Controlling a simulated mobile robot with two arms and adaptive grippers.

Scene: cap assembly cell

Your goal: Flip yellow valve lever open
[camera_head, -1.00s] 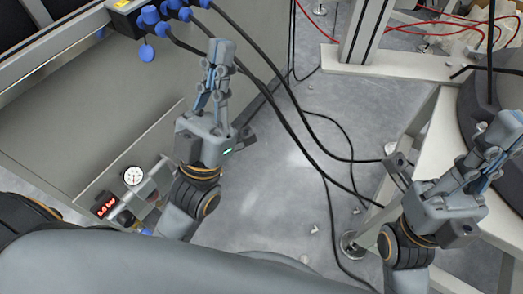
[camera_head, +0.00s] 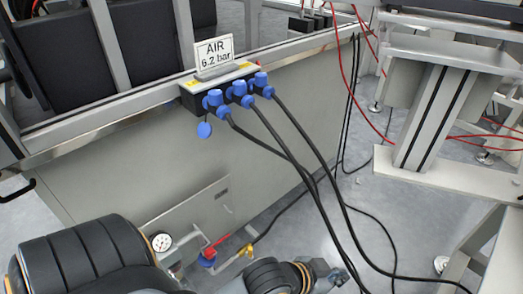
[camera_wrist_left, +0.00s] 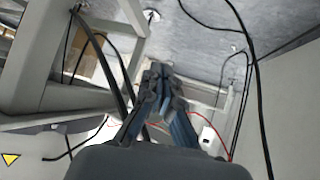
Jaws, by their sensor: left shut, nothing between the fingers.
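A small yellow lever (camera_head: 246,250) sits low on the machine's side panel, to the right of a red handle (camera_head: 217,244) and a blue fitting (camera_head: 206,259). Its exact position is too small to tell. My left gripper (camera_wrist_left: 158,75) is shut and empty in the left wrist view, pointing away from the camera above the floor. The fingertips are not clear there. My right gripper is not in view.
A round gauge (camera_head: 161,242) is left of the valve parts. A grey frame post (camera_head: 425,110) stands at right.

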